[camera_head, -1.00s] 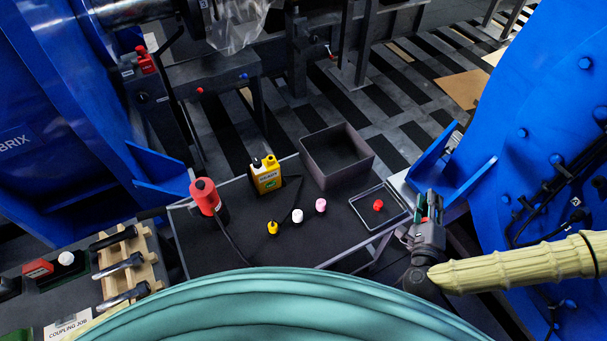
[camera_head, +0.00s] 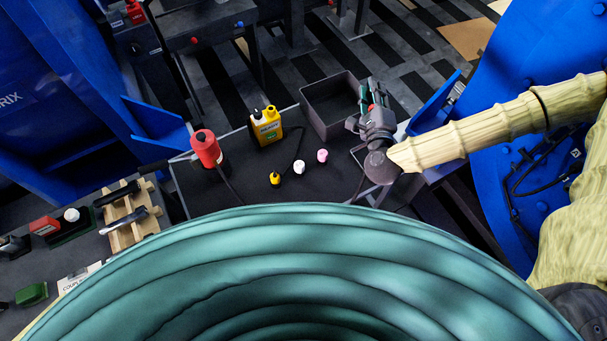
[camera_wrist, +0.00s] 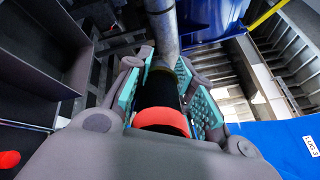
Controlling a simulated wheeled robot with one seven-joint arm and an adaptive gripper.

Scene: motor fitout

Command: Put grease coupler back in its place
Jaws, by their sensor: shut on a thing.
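A bit of the held coupler's red (camera_head: 370,107) shows between the fingers in the head view.
The grey open bin (camera_head: 325,123) stands just left of my gripper. A yellow bottle (camera_head: 266,128), a red canister (camera_head: 206,149) and small yellow, white and pink caps (camera_head: 322,155) stand on the table. A wooden rack (camera_head: 124,233) holds black-handled tools at left. Blue machine housings flank both sides.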

